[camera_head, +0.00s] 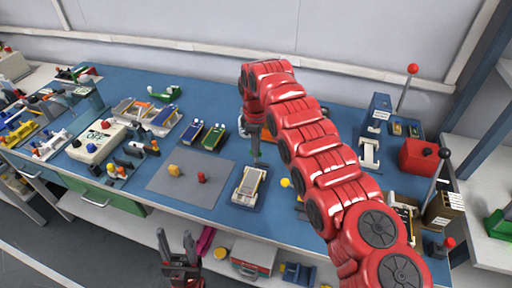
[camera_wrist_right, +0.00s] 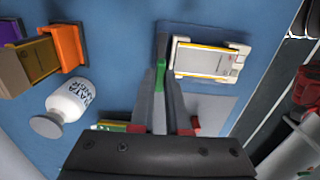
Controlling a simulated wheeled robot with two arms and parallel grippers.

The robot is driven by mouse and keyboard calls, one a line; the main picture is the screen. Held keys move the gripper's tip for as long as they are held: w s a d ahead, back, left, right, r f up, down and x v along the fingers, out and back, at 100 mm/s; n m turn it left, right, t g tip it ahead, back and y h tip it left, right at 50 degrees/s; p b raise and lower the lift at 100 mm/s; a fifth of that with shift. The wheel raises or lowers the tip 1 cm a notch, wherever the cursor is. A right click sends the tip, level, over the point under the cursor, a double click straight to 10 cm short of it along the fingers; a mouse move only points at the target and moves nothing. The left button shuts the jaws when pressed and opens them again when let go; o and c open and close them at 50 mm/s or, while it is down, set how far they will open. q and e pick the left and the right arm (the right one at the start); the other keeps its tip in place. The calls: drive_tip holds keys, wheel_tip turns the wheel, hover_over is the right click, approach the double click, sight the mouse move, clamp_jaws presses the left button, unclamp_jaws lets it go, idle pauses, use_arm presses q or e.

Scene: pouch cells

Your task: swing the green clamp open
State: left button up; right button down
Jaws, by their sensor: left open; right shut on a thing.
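My right gripper (camera_wrist_right: 160,75) is shut on a green piece, the green clamp (camera_wrist_right: 159,68), at its fingertips. Only a small part of the clamp shows between the fingers. A white frame holding a flat pale cell with yellow edges (camera_wrist_right: 207,59) lies just right of the fingertips on a dark blue base. In the head view this frame (camera_head: 247,188) is near the front edge of the bench, with my right gripper (camera_head: 256,158) at its back end; the clamp is too small to tell there. My left gripper (camera_head: 178,245) is open and empty, in front of the bench.
A grey mat (camera_head: 180,187) with a yellow and a red knob lies left of the frame. Blue cell holders (camera_head: 202,134) stand behind it. A white bottle (camera_wrist_right: 68,102) and an orange block (camera_wrist_right: 64,47) are left of my right gripper in the wrist view.

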drive_tip(key=shift+r, duration=0.1)
drive_tip(key=c, duration=0.9)
unclamp_jaws()
drive_tip(key=shift+r, duration=0.5)
wheel_tip(320, 180, up, 5)
drive_tip(key=shift+a+r+p, duration=0.15)
drive_tip(key=shift+p, duration=0.3)
wheel_tip(320, 180, up, 11)
drive_tip(key=p, duration=1.1)
drive_tip(key=shift+d, duration=0.2)
